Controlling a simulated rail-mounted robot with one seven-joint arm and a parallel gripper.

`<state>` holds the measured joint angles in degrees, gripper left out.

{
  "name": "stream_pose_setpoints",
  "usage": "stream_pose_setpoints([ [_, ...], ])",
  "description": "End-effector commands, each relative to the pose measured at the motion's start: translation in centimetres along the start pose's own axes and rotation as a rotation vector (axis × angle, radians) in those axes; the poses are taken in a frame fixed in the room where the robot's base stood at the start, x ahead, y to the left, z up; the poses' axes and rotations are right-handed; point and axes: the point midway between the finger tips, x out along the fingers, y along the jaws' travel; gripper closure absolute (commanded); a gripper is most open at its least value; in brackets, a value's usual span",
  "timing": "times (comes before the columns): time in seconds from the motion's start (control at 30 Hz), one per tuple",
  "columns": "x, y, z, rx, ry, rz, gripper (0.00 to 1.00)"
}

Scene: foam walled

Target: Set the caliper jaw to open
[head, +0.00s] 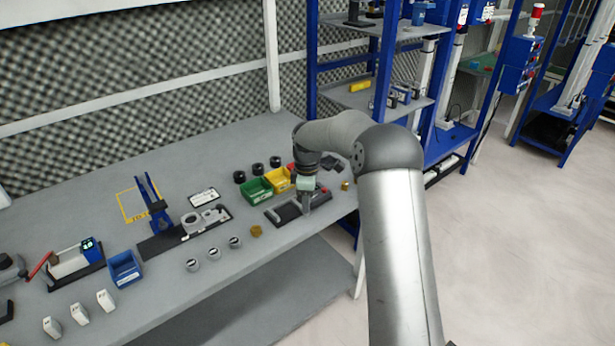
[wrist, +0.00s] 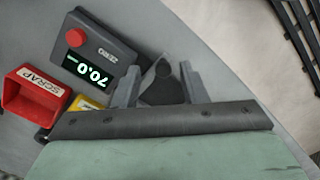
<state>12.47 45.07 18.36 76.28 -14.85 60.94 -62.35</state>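The caliper fixture is a dark base plate (head: 284,213) near the right end of the bench in the head view. My gripper (head: 307,200) is lowered over its right part, pointing down and hiding some of it. In the wrist view, a grey readout box (wrist: 100,58) has a red button, a ZERO label and a lit display that appears upside down as 70.0. My gripper (wrist: 160,80) has its two grey fingers spread apart. A dark wedge-shaped part (wrist: 161,86), possibly the caliper jaw, lies between them. Whether the fingers touch it is unclear.
A red SCRAP bin (wrist: 33,95) lies left of the readout. Green (head: 257,190) and yellow (head: 279,180) bins stand close behind the fixture. A small brass part (head: 256,231) sits to the left and another (head: 345,186) to the right, near the bench edge.

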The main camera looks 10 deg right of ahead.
Motion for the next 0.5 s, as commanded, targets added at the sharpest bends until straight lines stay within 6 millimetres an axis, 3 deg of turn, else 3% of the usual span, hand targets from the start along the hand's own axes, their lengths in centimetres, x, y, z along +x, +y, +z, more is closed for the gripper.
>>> stream_pose_setpoints([
  [0.5, -12.1, 0.1, 0.0, 0.001, 0.002, 0.006, 0.61],
])
